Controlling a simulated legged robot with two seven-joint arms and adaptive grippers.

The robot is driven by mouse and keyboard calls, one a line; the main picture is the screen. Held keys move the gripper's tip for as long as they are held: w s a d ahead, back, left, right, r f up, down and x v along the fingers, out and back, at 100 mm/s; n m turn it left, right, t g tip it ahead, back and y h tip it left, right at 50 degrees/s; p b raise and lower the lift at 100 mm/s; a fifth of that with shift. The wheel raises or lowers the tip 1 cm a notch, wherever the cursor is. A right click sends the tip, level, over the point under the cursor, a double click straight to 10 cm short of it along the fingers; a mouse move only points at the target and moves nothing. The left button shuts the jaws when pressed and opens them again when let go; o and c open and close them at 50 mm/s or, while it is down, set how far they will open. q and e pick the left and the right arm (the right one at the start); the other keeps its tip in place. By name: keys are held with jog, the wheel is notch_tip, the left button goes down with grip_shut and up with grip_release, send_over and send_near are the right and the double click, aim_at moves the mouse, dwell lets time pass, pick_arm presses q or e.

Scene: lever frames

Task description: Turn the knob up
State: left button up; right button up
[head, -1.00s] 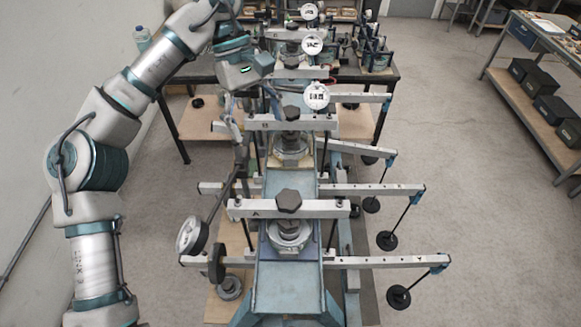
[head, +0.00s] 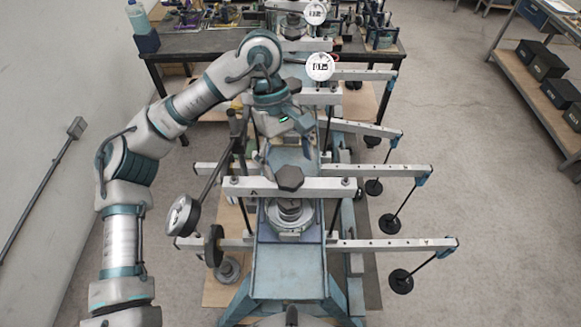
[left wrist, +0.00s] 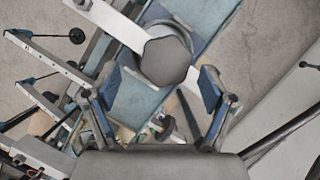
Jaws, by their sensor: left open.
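A dark faceted knob (head: 289,178) sits on top of the near pale crossbar (head: 240,187) of the lever frame. It also shows in the left wrist view (left wrist: 166,61), just beyond the fingertips and roughly between their lines. My left gripper (head: 288,140) is open and empty, pointing down just behind the knob in the head view. Its two blue-padded fingers (left wrist: 158,86) stand apart on either side in the left wrist view, not touching the knob. My right gripper is not in view.
Lever arms with black hanging weights (head: 401,281) stick out to the right. A round weight (head: 183,215) on a rod stands at left. Further frames with dial gauges (head: 319,66) stand behind, before a bench with a bottle (head: 138,20).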

pick_arm(q)
jog(key=shift+s+f, duration=0.3)
jog(key=shift+f, duration=0.15)
jog(key=shift+s+f, duration=0.15)
jog(key=shift+f, duration=0.05)
jog(key=shift+a+f, duration=0.25)
jog(key=shift+d, duration=0.15)
jog(key=c, duration=1.2)
jog(key=shift+o, duration=0.2)
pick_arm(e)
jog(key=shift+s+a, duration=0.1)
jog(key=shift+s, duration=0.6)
